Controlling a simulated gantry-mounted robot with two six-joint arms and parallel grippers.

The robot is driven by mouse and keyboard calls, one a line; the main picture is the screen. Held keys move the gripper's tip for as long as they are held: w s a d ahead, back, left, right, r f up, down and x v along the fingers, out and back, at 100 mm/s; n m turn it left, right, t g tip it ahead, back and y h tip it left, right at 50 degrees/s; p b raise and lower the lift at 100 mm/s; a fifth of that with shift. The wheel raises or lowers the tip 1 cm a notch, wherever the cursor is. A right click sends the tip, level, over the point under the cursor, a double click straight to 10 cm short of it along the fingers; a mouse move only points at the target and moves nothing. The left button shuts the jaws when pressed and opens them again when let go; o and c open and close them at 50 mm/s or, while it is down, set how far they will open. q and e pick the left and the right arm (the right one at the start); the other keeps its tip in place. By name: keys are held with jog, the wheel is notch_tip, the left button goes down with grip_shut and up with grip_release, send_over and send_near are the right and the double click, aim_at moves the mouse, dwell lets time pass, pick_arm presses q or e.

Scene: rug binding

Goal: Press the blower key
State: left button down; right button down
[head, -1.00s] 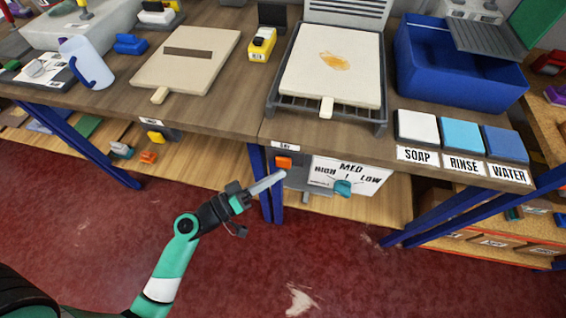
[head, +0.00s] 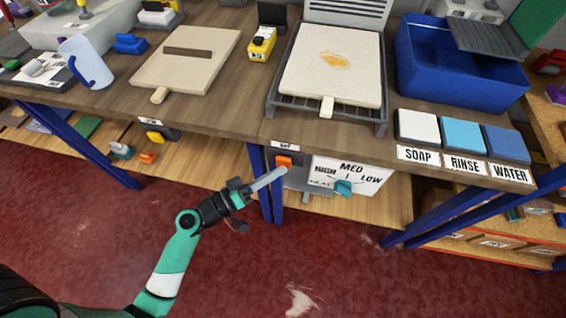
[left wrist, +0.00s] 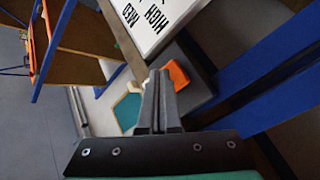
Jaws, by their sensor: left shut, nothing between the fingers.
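An orange key (head: 284,162), apparently the blower key, sits on a dark box under the front edge of the bench, below a small white label (head: 285,145). It also shows in the left wrist view (left wrist: 177,75), just right of the fingertips. My left gripper (head: 284,171) is shut and empty, with its tips just below the key in the head view. In the left wrist view, the closed fingers (left wrist: 158,78) point toward the dark box. I cannot tell whether they touch the key. My right gripper is not in view.
A HIGH/MED/LOW panel (head: 362,171) with a teal knob (head: 343,187) is right of the key. A blue bench leg (head: 266,190) stands beside it. A yellow key (head: 155,136) is farther left. The red floor in front is clear.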

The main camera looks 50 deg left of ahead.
pick_arm(q)
jog(key=shift+w+a, duration=0.25)
dwell(0.4)
jog(key=shift+d, duration=0.1)
jog(key=shift+s+d, duration=0.5)
jog(key=shift+s, duration=0.2)
jog(key=s+d, duration=0.1)
jog(key=s, duration=0.1)
jog(key=s+d+b, duration=0.1)
jog(key=s+d, duration=0.1)
dwell(0.6)
dwell(0.6)
